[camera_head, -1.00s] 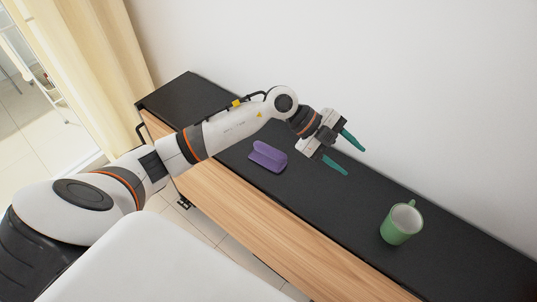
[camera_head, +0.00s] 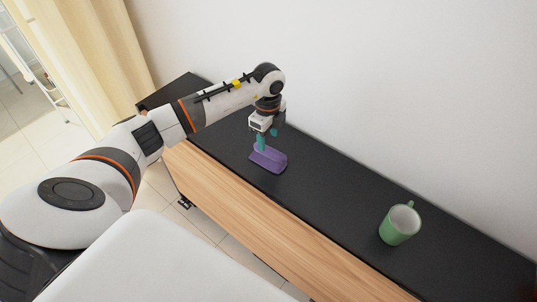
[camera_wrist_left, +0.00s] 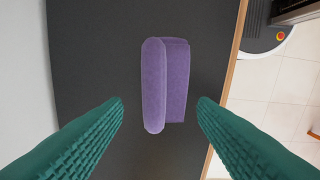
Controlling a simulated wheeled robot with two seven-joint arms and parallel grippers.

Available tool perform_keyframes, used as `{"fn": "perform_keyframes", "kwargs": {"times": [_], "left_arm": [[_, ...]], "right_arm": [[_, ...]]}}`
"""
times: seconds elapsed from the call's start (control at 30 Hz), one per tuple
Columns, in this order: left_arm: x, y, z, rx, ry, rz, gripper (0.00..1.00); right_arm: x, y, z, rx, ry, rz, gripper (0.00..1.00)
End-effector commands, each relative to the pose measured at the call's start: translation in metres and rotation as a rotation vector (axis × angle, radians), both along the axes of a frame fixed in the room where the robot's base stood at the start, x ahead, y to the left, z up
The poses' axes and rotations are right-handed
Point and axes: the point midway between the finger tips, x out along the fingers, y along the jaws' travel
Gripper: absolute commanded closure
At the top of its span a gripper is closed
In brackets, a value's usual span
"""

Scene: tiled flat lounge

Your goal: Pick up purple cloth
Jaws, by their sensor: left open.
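The purple cloth (camera_head: 270,161) lies folded on the black top of a long cabinet in the head view. In the left wrist view the cloth (camera_wrist_left: 165,85) lies between and ahead of the two green fingertips, its long side running along the view. My left gripper (camera_head: 267,140) points down just above the cloth, with one finger overlapping the cloth in the head view. The left gripper (camera_wrist_left: 161,103) is open and empty, with a gap on each side of the cloth. My right gripper is not in view.
A green mug (camera_head: 400,224) stands on the black cabinet top (camera_head: 335,190) to the right, well apart from the cloth. A white wall (camera_head: 400,80) rises behind the cabinet. The top between cloth and mug is clear.

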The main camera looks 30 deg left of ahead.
Motion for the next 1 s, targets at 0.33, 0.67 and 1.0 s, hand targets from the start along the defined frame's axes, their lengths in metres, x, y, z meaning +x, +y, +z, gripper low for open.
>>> {"fn": "perform_keyframes", "kwargs": {"times": [0.33,0.67,1.0], "left_arm": [[0.007,-0.003,-0.045,-0.002,0.002,0.000,0.47],[0.007,-0.003,-0.052,-0.001,-0.001,-0.002,0.49],[0.007,-0.003,-0.051,-0.001,-0.001,-0.001,0.96]], "right_arm": [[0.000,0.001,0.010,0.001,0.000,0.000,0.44],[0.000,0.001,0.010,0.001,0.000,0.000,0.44],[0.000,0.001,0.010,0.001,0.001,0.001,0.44]]}}
